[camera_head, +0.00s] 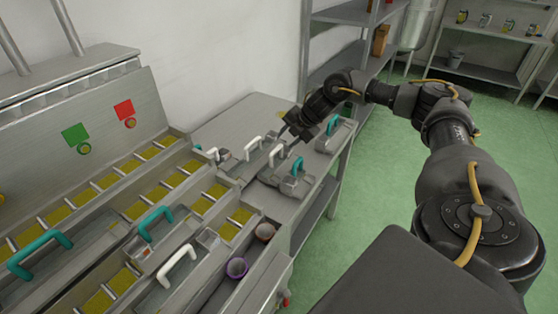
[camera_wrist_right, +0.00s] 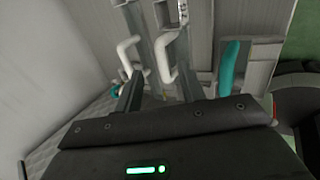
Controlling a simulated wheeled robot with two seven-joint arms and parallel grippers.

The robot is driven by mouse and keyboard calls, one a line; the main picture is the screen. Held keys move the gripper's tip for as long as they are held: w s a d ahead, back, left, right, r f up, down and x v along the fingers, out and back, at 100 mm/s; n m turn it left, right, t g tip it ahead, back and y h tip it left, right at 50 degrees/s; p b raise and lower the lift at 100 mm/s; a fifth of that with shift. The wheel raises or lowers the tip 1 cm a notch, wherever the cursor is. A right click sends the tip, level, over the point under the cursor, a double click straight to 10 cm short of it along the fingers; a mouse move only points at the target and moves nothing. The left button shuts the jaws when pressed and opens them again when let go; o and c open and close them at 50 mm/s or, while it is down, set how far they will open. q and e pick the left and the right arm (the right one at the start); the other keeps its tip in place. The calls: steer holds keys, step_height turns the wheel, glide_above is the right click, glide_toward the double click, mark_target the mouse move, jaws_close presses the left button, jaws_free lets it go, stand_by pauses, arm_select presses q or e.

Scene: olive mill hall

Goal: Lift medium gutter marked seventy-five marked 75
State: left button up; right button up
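Several metal gutters with white or teal handles lie on a metal table (camera_head: 222,125). In the right wrist view, a white handle (camera_wrist_right: 166,58) on a gutter shows between and just beyond the fingertips of my right gripper (camera_wrist_right: 160,82). A small dark mark shows near this handle; I cannot read it surely as 75. Another white handle (camera_wrist_right: 127,55) is to its left and a teal handle (camera_wrist_right: 229,66) to its right. In the head view my right gripper (camera_head: 284,132) is over the gutters by the white handles. Its fingers are apart and empty. My left gripper is out of view.
A stepped metal machine (camera_head: 100,87) with yellow-filled channels and more handled gutters stands at left. Purple (camera_head: 237,267) and brown cups stand in a trough at front. A wall and tall shelf (camera_head: 345,14) are behind. Green floor (camera_head: 385,215) is open at right.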

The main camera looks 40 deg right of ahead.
mark_target(279, 147)
steer(key=p+x, duration=0.1)
steer(key=x, duration=0.4)
steer(key=shift+a+f, duration=0.15)
steer(key=shift+a, duration=0.1)
steer(key=shift+s, duration=0.15)
jaws_close()
